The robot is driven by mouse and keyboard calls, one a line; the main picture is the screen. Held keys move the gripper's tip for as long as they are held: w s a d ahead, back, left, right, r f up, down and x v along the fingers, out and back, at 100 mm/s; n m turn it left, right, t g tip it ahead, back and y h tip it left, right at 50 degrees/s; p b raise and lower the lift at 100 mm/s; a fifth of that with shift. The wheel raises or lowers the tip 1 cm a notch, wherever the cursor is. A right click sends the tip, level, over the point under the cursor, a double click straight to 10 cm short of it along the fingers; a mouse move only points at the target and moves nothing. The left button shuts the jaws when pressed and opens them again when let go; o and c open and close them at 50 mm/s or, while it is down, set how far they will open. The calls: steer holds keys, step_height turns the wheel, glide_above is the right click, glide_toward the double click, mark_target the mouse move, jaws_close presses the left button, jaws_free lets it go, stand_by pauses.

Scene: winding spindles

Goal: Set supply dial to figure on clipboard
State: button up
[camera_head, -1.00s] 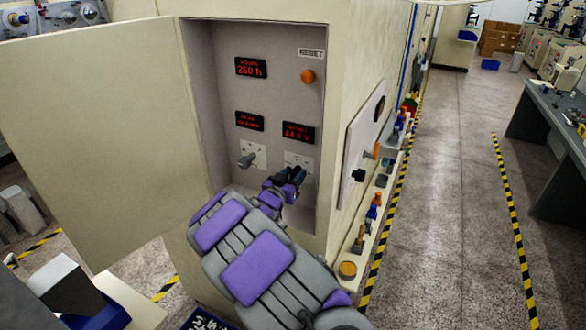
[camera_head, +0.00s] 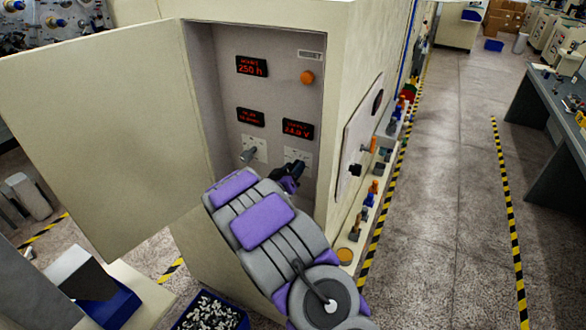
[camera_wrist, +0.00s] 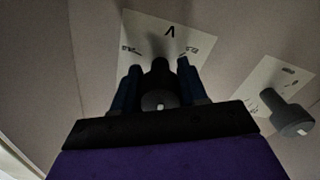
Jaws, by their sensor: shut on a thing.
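An open cabinet (camera_head: 231,92) holds a panel with red displays and two dials. The right dial (camera_wrist: 160,98) sits on a white plate marked V in the wrist view. My gripper (camera_head: 291,170) is shut on this dial, one finger on each side, and hides most of it in the head view. The display above it (camera_head: 298,129) appears to read 24.0 V. The left dial (camera_head: 248,154) stands free; it also shows in the wrist view (camera_wrist: 292,117). I cannot make out a clipboard or its figure.
The cabinet door (camera_head: 95,130) hangs open at the left. An orange button (camera_head: 307,77) is at the upper right of the panel. A bin of small metal parts (camera_head: 212,312) stands below my arm. The aisle at the right is clear.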

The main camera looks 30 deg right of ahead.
steer(key=shift+f, duration=0.1)
steer(key=o, duration=1)
steer(key=shift+w+a, duration=0.1)
steer(key=shift+w, duration=0.1)
steer(key=shift+o, duration=0.2)
steer(key=shift+s, duration=0.15)
steer(key=shift+s+a, duration=0.3)
steer(key=shift+a, duration=0.25)
steer(key=b+v, duration=0.2)
steer(key=v, duration=1.4)
steer(key=shift+s+f, duration=0.1)
steer(key=shift+f, duration=0.05)
